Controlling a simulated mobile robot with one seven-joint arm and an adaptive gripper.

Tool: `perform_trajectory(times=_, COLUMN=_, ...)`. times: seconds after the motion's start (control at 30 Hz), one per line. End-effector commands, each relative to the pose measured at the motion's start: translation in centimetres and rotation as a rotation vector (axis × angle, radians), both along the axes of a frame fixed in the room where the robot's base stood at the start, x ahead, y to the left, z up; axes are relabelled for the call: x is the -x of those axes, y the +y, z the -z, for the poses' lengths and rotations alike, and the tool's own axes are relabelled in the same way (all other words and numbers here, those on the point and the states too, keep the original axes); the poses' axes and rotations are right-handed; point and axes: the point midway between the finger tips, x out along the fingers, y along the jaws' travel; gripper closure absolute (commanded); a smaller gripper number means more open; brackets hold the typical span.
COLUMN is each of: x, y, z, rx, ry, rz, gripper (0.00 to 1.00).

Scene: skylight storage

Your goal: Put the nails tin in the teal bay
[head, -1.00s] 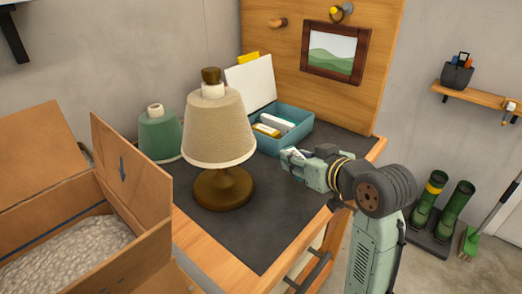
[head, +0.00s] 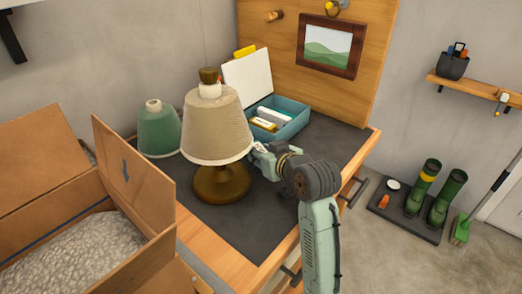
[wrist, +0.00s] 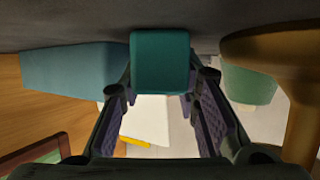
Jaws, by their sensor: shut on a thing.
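My gripper (head: 258,152) is low over the dark desk mat, just right of the brown lamp base. In the wrist view, my gripper's fingers (wrist: 160,98) are closed on a small teal, box-shaped thing (wrist: 160,62), which I take for the nails tin; no label shows. In the head view, the held thing is too small and hidden to make out. An open teal-blue box (head: 290,122) with a raised white lid stands behind my gripper; it also shows at the left in the wrist view (wrist: 70,72). I cannot tell a separate teal bay.
A lamp with a beige shade (head: 217,130) stands close to the left of my gripper, with a green cone-shaped thing (head: 160,130) behind it. An open carton (head: 135,185) is at the left. The mat (head: 255,225) is clear in front.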

Motion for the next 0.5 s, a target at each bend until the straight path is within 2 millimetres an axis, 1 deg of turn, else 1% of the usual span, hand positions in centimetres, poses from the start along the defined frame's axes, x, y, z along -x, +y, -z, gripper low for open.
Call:
perform_trajectory(times=0.17, x=0.01, y=0.03, z=0.26, rx=0.0, ry=0.0, rz=-0.001, gripper=1.0)
perform_trajectory(times=0.2, x=0.01, y=0.02, z=0.25, rx=0.0, ry=0.0, rz=-0.001, gripper=0.69)
perform_trajectory(times=0.5, x=0.01, y=0.0, z=0.18, rx=0.0, ry=0.0, rz=-0.001, gripper=0.5)
